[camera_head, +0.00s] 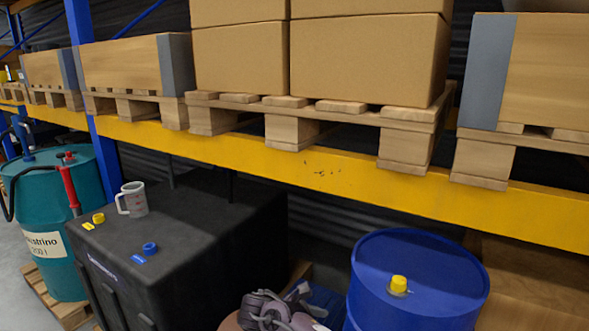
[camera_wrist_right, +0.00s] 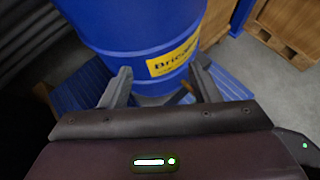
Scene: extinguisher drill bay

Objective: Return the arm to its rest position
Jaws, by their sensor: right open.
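My right gripper (camera_wrist_right: 160,75) shows in the right wrist view with its two grey fingers spread apart. Nothing is between the fingers. A blue drum (camera_wrist_right: 140,25) with a yellow label stands beyond the fingertips. I cannot tell whether the fingers touch it. My left gripper is not seen.
A blue drum with a yellow cap (camera_head: 415,270) stands at the lower right. A black tank (camera_head: 190,255) carries a grey measuring jug (camera_head: 133,199). A yellow shelf beam (camera_head: 330,175) crosses above. A teal drum (camera_head: 60,220) stands left.

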